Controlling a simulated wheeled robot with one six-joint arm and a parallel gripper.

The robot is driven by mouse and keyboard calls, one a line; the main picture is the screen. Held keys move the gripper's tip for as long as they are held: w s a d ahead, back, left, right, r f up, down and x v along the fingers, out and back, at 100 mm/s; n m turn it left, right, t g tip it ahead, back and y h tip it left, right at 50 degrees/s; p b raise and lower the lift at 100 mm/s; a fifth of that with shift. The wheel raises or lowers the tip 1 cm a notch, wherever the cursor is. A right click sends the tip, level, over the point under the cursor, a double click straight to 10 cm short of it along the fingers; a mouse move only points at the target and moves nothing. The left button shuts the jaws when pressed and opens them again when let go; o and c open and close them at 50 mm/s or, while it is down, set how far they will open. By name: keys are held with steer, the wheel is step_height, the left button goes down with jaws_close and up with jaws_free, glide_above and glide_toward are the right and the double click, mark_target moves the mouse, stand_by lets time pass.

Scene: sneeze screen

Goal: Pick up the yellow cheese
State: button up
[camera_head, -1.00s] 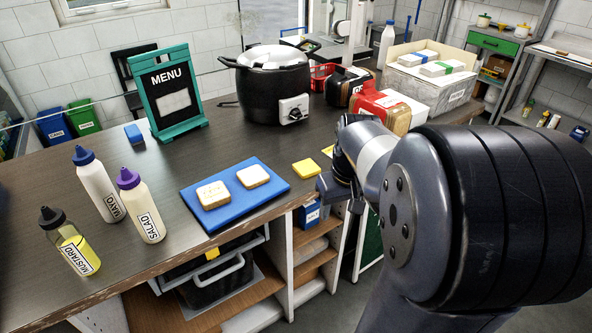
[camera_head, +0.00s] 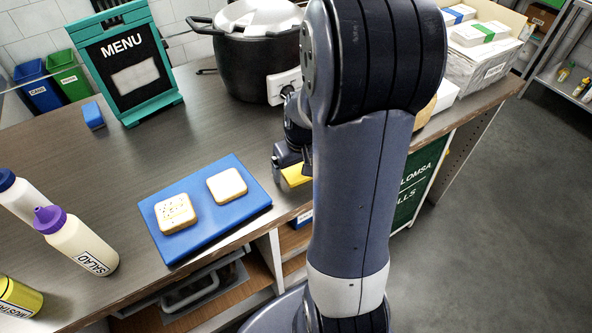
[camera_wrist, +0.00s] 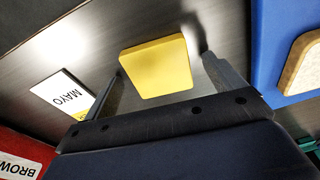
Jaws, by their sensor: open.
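The yellow cheese (camera_head: 296,175) is a flat square slice on the counter, right of the blue board and partly hidden by my arm. It also shows whole in the wrist view (camera_wrist: 158,70). My gripper (camera_wrist: 162,64) is open, with one finger on each side of the cheese and its tips near the side edges. I see a gap at the left finger; I cannot tell whether the right finger touches. In the head view my gripper (camera_head: 284,164) is low at the cheese, its fingers mostly hidden.
The blue board (camera_head: 185,247) carries two bread slices (camera_head: 227,185). A MAYO-labelled item (camera_wrist: 62,94) lies left of the cheese in the wrist view. A black cooker (camera_head: 255,72) and a menu stand (camera_head: 122,62) are behind. Squeeze bottles (camera_head: 82,243) stand at left. The counter between is clear.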

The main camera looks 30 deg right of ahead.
steer(key=shift+c, duration=0.6)
steer(key=c, duration=1)
steer(key=shift+o, duration=0.2)
